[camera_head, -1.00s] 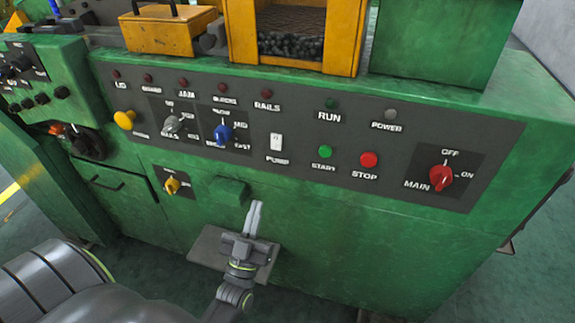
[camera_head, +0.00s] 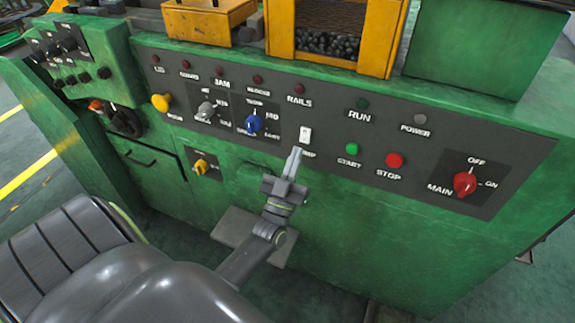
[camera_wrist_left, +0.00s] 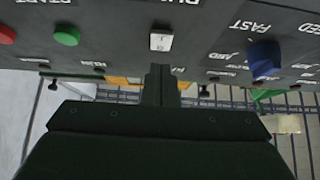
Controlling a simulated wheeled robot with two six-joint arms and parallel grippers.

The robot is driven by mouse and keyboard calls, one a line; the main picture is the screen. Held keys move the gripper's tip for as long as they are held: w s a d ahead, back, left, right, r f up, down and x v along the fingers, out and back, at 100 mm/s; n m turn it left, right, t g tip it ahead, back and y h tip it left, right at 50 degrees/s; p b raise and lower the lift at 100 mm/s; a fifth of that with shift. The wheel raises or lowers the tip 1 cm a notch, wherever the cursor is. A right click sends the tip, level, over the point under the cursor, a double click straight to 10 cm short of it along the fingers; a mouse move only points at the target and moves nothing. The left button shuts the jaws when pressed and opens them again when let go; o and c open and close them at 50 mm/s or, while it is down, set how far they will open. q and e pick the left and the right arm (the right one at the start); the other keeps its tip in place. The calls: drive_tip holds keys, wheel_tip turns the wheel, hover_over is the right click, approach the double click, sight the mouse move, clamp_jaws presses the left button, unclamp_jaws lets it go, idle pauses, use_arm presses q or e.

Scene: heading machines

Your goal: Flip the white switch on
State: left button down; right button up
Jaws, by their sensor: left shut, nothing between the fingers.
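The white switch (camera_head: 305,134) is a small rocker on the dark control panel (camera_head: 395,119) of the green machine, above the PUMP label, which the gripper partly hides. My left gripper (camera_head: 296,152) is shut and empty, with its fingertips just below the switch and slightly to its left. In the left wrist view the white switch (camera_wrist_left: 161,41) sits just beyond the shut fingertips (camera_wrist_left: 160,68), with a small gap in the picture. I cannot tell whether the fingers touch the panel. My right gripper is not in view.
A blue knob (camera_head: 254,123) is left of the switch. A green START button (camera_head: 352,149), a red STOP button (camera_head: 394,160) and a red MAIN knob (camera_head: 465,184) are to the right. A yellow knob (camera_head: 201,167) is lower left. A grey plate (camera_head: 232,226) juts out below.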

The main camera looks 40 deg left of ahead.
sight(304, 139)
use_arm(q)
drive_tip(key=shift+w+a+f, duration=0.15)
drive_tip(key=shift+w+a, duration=0.05)
drive_tip(key=shift+w, duration=0.5)
drive_tip(key=shift+w+a+f, duration=0.1)
drive_tip(key=shift+w+a, duration=0.05)
drive_tip(key=shift+w, duration=0.5)
drive_tip(key=shift+w+f+t+b, duration=0.25)
drive_tip(key=shift+f+t+b, duration=0.1)
drive_tip(key=shift+b, duration=0.6)
drive_tip(key=shift+w+r, duration=0.1)
drive_tip(key=shift+r, duration=0.1)
drive_tip(key=shift+y, duration=0.3)
